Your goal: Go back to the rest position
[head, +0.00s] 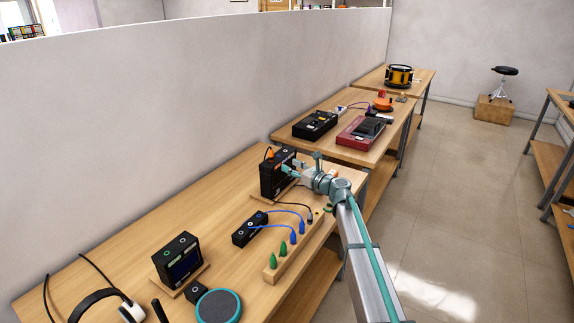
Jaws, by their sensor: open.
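My gripper (289,171) is at the end of my arm, which reaches in from the lower right. It is open and sits close to a black box-shaped device (271,179) with an orange plug on top, at the far end of the near bench (150,210). I cannot tell whether the fingers touch the device. The gripper covers part of the device's right side. I see nothing held between the fingers.
A small black box (249,231) with blue cables and a wooden strip (284,262) with green and blue plugs lie nearby. The floor (450,200) at right is clear.

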